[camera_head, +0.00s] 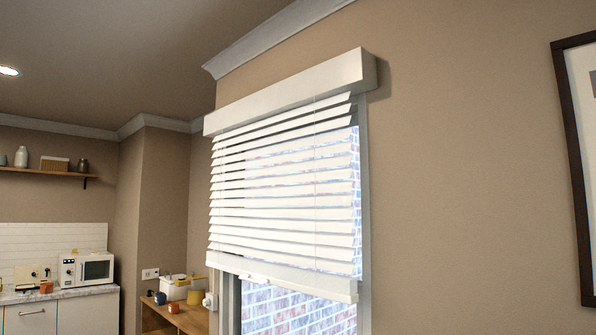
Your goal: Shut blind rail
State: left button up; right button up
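A white window blind (285,190) hangs in front of a window, under a white headrail (285,95). Its slats are tilted, with gaps between them that show a brick wall behind. The blind's bottom rail (290,278) hangs partway down the window, a little lower at its right end in the picture. Below it, bare window glass (298,313) shows more brick. Neither of my grippers is in view.
A dark picture frame (578,170) hangs on the bare wall right of the window. A low wooden shelf unit (185,318) with small kitchen items stands left of the window. A microwave (86,269) sits on a counter farther back.

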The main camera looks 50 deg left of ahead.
aim_at(256, 278)
jog(key=u, duration=1.7)
jog(key=i, duration=0.1)
jog(key=j+z, duration=0.05)
